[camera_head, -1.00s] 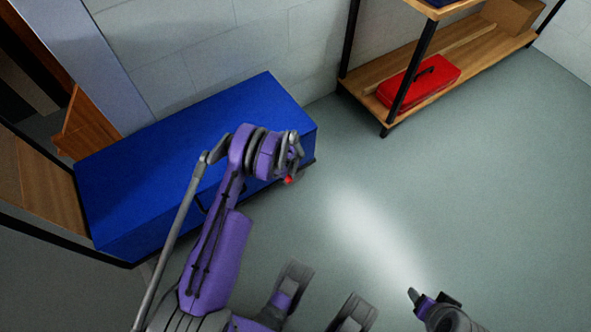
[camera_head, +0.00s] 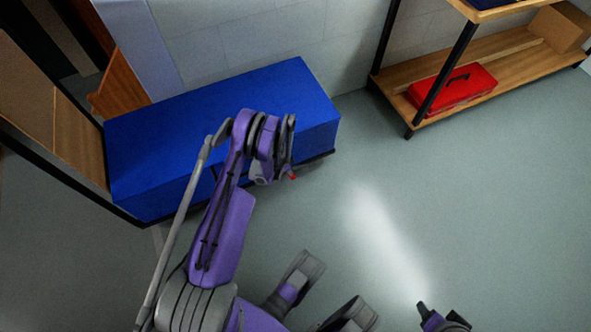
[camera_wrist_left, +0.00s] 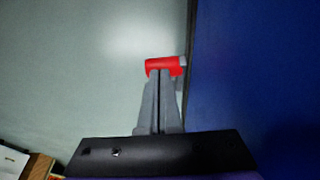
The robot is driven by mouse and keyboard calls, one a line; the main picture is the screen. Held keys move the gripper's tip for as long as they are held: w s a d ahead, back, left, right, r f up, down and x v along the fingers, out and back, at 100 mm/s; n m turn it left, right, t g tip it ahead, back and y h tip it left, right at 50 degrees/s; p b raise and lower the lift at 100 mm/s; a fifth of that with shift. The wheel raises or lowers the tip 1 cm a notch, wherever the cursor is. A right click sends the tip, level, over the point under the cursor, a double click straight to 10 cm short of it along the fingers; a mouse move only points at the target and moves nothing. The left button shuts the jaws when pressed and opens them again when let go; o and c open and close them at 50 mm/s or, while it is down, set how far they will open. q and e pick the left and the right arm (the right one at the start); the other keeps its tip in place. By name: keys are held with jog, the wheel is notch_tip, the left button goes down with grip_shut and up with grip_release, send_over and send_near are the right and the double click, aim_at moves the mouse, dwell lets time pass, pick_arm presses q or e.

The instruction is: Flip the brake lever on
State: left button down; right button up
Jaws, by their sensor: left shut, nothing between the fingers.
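The brake lever shows in the left wrist view as a short red handle (camera_wrist_left: 160,66), beside the edge of the blue box (camera_wrist_left: 255,80), with a small grey piece at its right end. In the head view only a small red bit of it (camera_head: 293,177) shows, low at the box's front right. My left gripper (camera_wrist_left: 161,74) is shut and empty, its fingertips at the red handle and overlapping its lower edge; I cannot tell if they touch. In the head view the left gripper (camera_head: 288,165) is seen partly edge-on. My right gripper (camera_head: 430,314) is partly cut off at the bottom; its jaws are unclear.
The long blue box (camera_head: 270,95) stands by the wall. A wooden shelf with black posts (camera_head: 440,85) holds a red toolbox (camera_head: 470,80) and a cardboard box (camera_head: 560,27) at the upper right. The grey floor (camera_head: 480,190) is open on the right.

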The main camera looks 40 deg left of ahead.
pick_arm(q)
jog(key=shift+s+a+f, duration=0.15)
jog(key=shift+s+f, duration=0.2)
jog(key=shift+f, duration=0.15)
jog(key=shift+s+f, duration=0.1)
jog(key=shift+s, duration=0.05)
